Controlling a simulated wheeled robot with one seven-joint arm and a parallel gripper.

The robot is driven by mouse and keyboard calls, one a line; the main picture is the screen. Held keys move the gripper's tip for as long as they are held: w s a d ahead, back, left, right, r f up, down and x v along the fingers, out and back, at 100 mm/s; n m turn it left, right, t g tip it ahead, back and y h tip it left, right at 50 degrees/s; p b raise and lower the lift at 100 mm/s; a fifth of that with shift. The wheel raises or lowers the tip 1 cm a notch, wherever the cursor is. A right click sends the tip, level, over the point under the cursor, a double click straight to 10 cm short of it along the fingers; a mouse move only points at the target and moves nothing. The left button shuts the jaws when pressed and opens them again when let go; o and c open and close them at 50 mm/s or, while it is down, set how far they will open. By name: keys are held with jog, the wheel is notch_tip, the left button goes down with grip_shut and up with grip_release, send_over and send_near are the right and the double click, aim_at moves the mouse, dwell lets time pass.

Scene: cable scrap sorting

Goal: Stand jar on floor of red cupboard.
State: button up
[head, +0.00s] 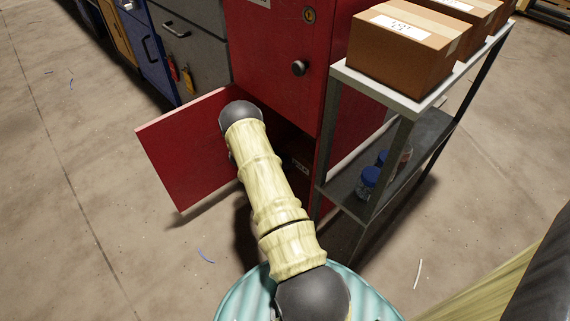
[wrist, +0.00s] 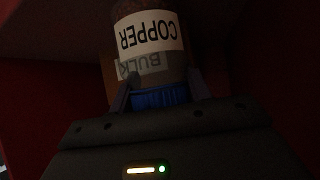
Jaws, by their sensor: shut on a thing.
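In the wrist view my gripper (wrist: 159,92) is shut on a jar (wrist: 150,65) by its blue lid. The jar's label reads COPPER and BULK, upside down in the picture. Dark red walls surround the jar, so it is inside the lower compartment of the red cupboard (head: 268,60). The lower door (head: 185,150) stands open to the left in the head view. My arm reaches into the opening, and the gripper and jar are hidden there. I cannot tell whether the jar touches the cupboard floor.
A grey shelf rack (head: 345,198) stands right of the cupboard. Jars with blue lids (head: 370,175) sit on its lower shelf, and cardboard boxes (head: 405,45) on top. A grey cabinet (head: 195,50) is at the left. Floor left of the open door is mostly clear.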

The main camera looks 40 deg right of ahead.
jog(key=shift+f, duration=0.45)
jog(key=o, duration=0.9)
jog(key=shift+c, duration=0.2)
jog(key=shift+r, duration=0.15)
jog(key=shift+w+a+r, duration=0.1)
jog(key=shift+a+r, duration=0.1)
jog(key=p+v, duration=0.6)
jog(key=v, duration=0.5)
jog(key=shift+a, duration=0.2)
